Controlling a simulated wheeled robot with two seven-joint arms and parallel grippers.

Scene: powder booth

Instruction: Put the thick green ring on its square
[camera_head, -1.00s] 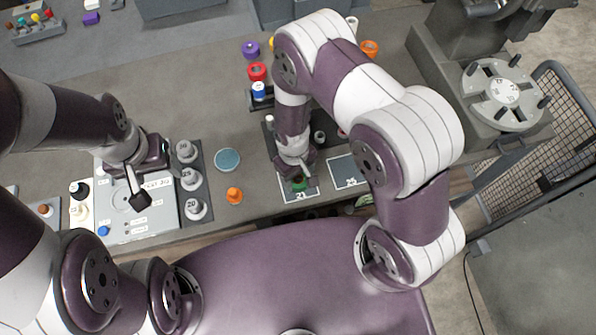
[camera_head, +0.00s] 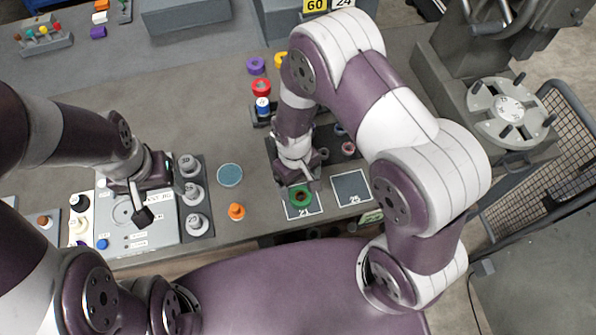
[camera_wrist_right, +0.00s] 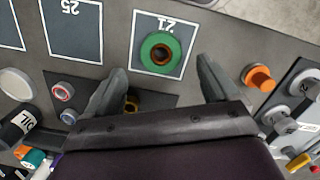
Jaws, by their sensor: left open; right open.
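The thick green ring (camera_head: 300,196) lies flat on the dark square labelled 21 (camera_head: 304,210). In the right wrist view the ring (camera_wrist_right: 147,54) sits inside the white outline of square 21 (camera_wrist_right: 187,34), with an orange-brown centre showing through its hole. My right gripper (camera_head: 299,183) is open just behind the ring; in the right wrist view its fingers (camera_wrist_right: 160,82) are spread with the ring beyond them, apart from both.
Square 25 (camera_head: 351,188) is empty, right of square 21. An orange knobbed piece (camera_head: 236,211) and a blue round dish (camera_head: 230,174) stand to the left.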

